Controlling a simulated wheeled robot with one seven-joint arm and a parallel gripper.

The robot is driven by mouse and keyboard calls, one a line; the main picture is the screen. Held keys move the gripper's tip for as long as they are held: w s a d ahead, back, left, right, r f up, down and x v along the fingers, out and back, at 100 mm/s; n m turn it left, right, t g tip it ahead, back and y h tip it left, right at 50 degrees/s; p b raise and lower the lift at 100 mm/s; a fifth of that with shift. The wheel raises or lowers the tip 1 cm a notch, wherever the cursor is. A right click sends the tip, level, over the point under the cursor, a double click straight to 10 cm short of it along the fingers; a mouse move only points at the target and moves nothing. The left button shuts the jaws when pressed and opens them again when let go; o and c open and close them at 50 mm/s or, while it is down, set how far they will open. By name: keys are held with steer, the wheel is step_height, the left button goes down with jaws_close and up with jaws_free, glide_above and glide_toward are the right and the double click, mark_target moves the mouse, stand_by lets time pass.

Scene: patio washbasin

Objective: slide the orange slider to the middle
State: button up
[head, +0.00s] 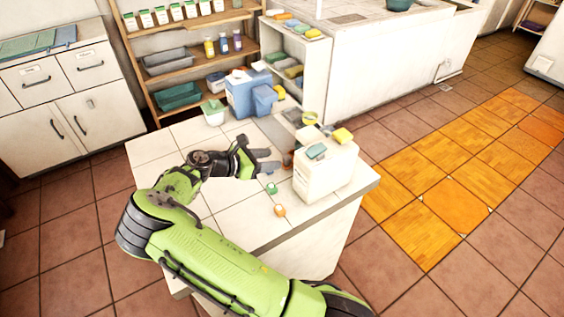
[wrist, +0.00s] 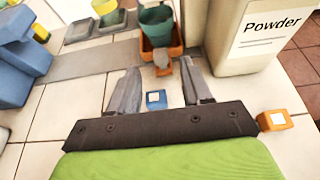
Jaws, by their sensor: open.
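My gripper (head: 266,162) is open above the white tiled counter, its fingers pointing to the right in the head view. In the wrist view my gripper (wrist: 160,68) has its two fingers apart with nothing held. A small orange piece (head: 279,211) sits near the counter's front edge, which looks like the orange slider. In the wrist view the orange piece (wrist: 276,120) has a pale square face and lies right of the gripper, outside the fingers. A small blue-green piece (head: 271,188) stands beyond it. In the wrist view this piece (wrist: 156,98) shows between the fingers. No track is clear.
A white powder box (head: 316,184) stands at the right, with sponges on top. An orange tray (wrist: 147,54) holding a green pot (wrist: 156,24) lies beyond the fingertips. Bare tiles lie at the left.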

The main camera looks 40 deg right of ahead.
mark_target(286, 157)
steer(key=b+x, duration=0.1)
steer(key=x, duration=0.4)
steer(key=shift+d+f, duration=0.2)
steer(key=shift+d, duration=0.15)
jaws_close()
